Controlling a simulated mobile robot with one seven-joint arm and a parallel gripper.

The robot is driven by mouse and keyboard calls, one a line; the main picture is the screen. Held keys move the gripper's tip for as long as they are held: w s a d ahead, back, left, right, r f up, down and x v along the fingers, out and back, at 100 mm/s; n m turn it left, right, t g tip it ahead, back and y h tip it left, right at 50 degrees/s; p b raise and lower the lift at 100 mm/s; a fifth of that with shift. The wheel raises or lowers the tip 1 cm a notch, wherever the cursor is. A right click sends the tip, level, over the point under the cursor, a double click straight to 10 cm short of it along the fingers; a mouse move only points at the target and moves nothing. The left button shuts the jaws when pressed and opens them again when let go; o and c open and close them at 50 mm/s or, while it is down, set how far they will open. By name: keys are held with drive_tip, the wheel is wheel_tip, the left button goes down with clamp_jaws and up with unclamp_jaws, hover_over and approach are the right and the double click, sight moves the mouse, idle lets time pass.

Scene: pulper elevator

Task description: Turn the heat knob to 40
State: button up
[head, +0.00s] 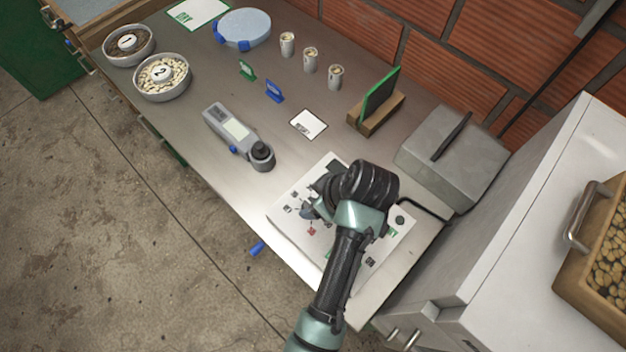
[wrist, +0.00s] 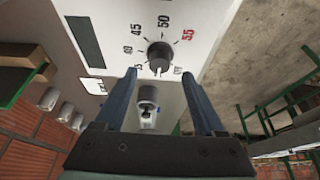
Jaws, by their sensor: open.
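The heat knob (wrist: 159,56) is a round dark grey knob on a white panel (wrist: 205,20). Printed numbers around it include 40, 45, 50 and a red 55, with OFF at its lower right. A faint light mark shows at the knob's lower edge, but I cannot tell its setting for certain. My gripper (wrist: 159,78) is open, its two fingers apart on the left and right just below the knob, holding nothing. In the head view the white panel (head: 285,208) lies at the bench's front right; my arm covers its middle and hides the knob.
A grey handheld meter (head: 228,128) lies left of the panel. A metal box with a handle (head: 455,155) and a green-framed board (head: 380,95) stand behind it. A white machine (head: 540,190) stands at the right.

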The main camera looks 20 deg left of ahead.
drive_tip(key=shift+x, duration=1.95)
clamp_jaws()
